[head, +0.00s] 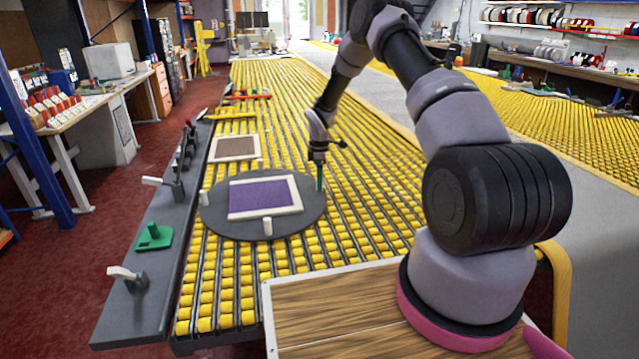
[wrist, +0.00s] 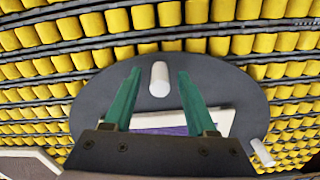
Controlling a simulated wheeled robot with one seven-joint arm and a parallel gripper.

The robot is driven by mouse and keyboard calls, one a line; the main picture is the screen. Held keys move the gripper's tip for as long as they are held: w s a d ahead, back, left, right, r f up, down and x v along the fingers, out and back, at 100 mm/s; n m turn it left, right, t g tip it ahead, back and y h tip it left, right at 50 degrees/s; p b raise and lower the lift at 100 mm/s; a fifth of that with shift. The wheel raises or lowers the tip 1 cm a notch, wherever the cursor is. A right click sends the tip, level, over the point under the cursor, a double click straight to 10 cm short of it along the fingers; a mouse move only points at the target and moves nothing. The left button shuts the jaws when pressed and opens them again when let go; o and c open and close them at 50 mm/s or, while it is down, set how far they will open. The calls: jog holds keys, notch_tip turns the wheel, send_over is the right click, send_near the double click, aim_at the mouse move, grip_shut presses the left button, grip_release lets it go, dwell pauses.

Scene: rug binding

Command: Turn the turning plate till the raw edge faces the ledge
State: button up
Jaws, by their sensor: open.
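The turning plate (head: 225,225) is a dark grey disc on the yellow rollers, with short white pegs near its rim. A purple rug piece (head: 262,194) with a pale border lies on it. The ledge (head: 150,215) is the long dark grey strip left of the plate. My gripper (head: 319,183) is at the plate's right rim, pointing down. In the wrist view its green fingers are open, one on each side of a white peg (wrist: 159,78), with gaps beside it. The rug is mostly hidden there.
A brown piece with a pale border (head: 236,148) lies on the rollers behind the plate. Clamps with white handles (head: 123,272) and a green block (head: 153,238) stand on the ledge. Bare rollers (head: 370,215) lie right of the plate. A wooden top (head: 335,305) is in front.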

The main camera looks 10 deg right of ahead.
notch_tip(320, 180, up, 10)
dwell(0.4)
jog(key=shift+r, duration=0.2)
jog(key=s+d+r+m+t, duration=0.15)
jog(key=s+r+m, duration=0.5)
jog(key=r, duration=0.75)
jog(key=s+r+m+t, duration=0.25)
jog(key=s+r, duration=0.65)
jog(key=r, duration=0.6)
jog(key=s+r+m+t, duration=0.1)
jog(key=s+r+m, duration=0.1)
jog(key=s, duration=0.6)
jog(key=s+r+m+t+y, duration=0.1)
jog(key=s+r+m, duration=0.2)
jog(key=s+m, duration=0.2)
jog(key=s+r+m+t+y, duration=0.1)
jog(key=s+m, duration=0.3)
jog(key=s, duration=0.7)
jog(key=shift+s+d+r, duration=0.35)
jog(key=shift+d+r, duration=0.05)
jog(key=shift+r, duration=0.3)
